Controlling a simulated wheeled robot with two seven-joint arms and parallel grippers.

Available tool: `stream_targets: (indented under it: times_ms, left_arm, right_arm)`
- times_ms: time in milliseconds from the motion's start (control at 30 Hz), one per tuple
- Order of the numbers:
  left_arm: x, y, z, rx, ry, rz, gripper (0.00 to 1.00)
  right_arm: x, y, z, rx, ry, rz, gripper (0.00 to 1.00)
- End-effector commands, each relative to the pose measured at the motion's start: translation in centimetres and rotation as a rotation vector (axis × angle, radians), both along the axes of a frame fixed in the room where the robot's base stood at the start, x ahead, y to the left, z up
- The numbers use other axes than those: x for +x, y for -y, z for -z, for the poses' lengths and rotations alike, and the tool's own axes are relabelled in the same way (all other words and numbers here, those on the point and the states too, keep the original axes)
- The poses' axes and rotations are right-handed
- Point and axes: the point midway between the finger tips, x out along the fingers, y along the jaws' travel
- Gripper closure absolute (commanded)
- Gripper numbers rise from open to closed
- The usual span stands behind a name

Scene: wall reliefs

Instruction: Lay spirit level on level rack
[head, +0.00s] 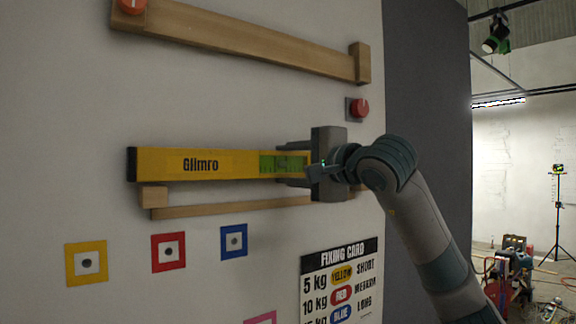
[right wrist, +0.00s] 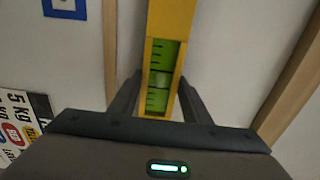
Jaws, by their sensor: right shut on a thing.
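A yellow spirit level (head: 225,164) marked "Glimro", with a green vial window, lies nearly horizontal in front of the white wall in the head view. My right gripper (head: 292,164) is shut on it near its right end. In the right wrist view the level (right wrist: 171,22) runs between the two fingers (right wrist: 158,100). A wooden rail with end blocks, seemingly the level rack (head: 230,209), is just below the level. The level's left part is just above the rack's left block (head: 153,197); I cannot tell whether they touch. My gripper hides part of the rack's right end.
A longer wooden rail (head: 245,38) crosses the wall above, with a red knob (head: 358,107) below its right end. Yellow (head: 72,263), red (head: 157,254) and blue (head: 226,243) square frames and a fixing card (head: 318,259) are below. Floor equipment stands far right.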

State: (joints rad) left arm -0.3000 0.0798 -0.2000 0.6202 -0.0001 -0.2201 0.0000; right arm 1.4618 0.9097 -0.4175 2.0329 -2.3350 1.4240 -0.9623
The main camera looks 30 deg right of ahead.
Motion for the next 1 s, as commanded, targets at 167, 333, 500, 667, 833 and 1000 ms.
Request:
stream_targets:
  times_ms: [167, 333, 500, 667, 833, 1000]
  left_arm:
    - [0.00, 0.00, 0.15, 0.000, 0.000, 0.000, 0.49]
    - [0.00, 0.01, 0.26, 0.000, 0.000, 0.000, 0.49]
    - [0.00, 0.00, 0.38, 0.000, 0.000, 0.000, 0.49]
    - [0.00, 0.00, 0.48, 0.000, 0.000, 0.000, 0.49]
    - [0.00, 0.00, 0.60, 0.000, 0.000, 0.000, 0.49]
    - [0.01, 0.00, 0.64, 0.000, 0.000, 0.000, 0.49]
  right_arm:
    - [-0.05, 0.01, 0.05, 0.000, 0.003, 0.000, 0.79]
    - [-0.05, 0.01, 0.19, 0.000, 0.003, 0.000, 0.79]
    - [-0.05, 0.01, 0.33, 0.000, 0.003, 0.000, 0.79]
    - [-0.05, 0.01, 0.45, 0.000, 0.003, 0.000, 0.79]
    - [-0.05, 0.01, 0.59, 0.000, 0.003, 0.000, 0.79]
    - [-0.05, 0.00, 0.65, 0.000, 0.003, 0.000, 0.47]
